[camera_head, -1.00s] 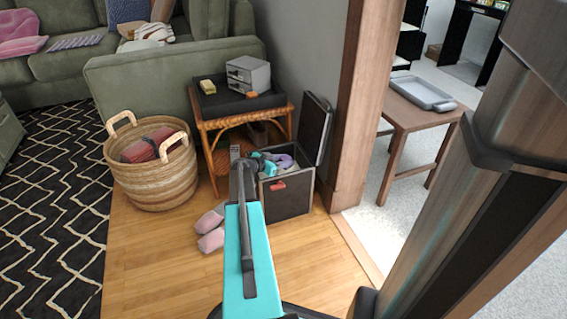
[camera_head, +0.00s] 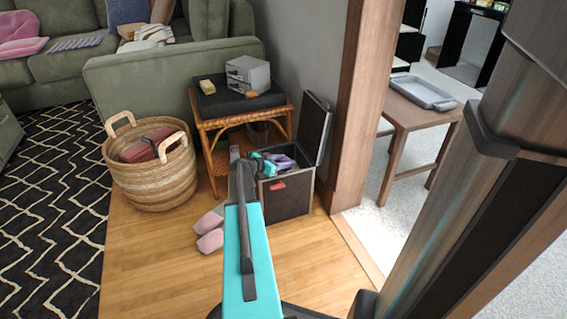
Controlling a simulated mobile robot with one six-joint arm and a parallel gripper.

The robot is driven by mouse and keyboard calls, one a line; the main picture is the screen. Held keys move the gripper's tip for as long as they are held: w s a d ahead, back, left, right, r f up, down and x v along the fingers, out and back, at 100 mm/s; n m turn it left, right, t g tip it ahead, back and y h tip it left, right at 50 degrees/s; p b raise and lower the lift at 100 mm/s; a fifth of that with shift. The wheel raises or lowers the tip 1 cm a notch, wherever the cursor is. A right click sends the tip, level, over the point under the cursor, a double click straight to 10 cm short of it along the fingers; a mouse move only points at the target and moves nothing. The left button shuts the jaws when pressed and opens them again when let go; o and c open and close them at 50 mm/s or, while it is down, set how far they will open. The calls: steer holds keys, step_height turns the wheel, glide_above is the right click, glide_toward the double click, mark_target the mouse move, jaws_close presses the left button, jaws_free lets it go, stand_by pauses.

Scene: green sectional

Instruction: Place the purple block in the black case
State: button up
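The black case (camera_head: 290,198) stands on the wood floor beside the doorway post, its lid (camera_head: 315,130) raised at the back and a red latch on its front. My gripper (camera_head: 279,165), at the end of my teal and black arm, is at the case's open top. The purple block (camera_head: 284,161) shows at the gripper's end, within the case's opening. It is small and partly covered, so I cannot tell whether the fingers are closed on it or whether it touches the case's bottom.
A wicker side table (camera_head: 240,115) with a black top stands behind the case, carrying a grey drawer box (camera_head: 248,75) and a yellow block (camera_head: 207,87). A woven basket (camera_head: 152,180) is at left. Pink slippers (camera_head: 210,230) lie on the floor before the case.

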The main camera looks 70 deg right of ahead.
steer(key=shift+o, duration=1)
steer(key=shift+f, duration=0.6)
steer(key=shift+r+p, duration=0.3)
steer(key=shift+p, duration=0.15)
steer(key=shift+r+p, duration=0.3)
steer(key=shift+p, duration=0.3)
steer(key=p+v, duration=0.3)
steer(key=v, duration=0.9)
steer(key=shift+r, duration=0.25)
steer(key=shift+w, duration=0.1)
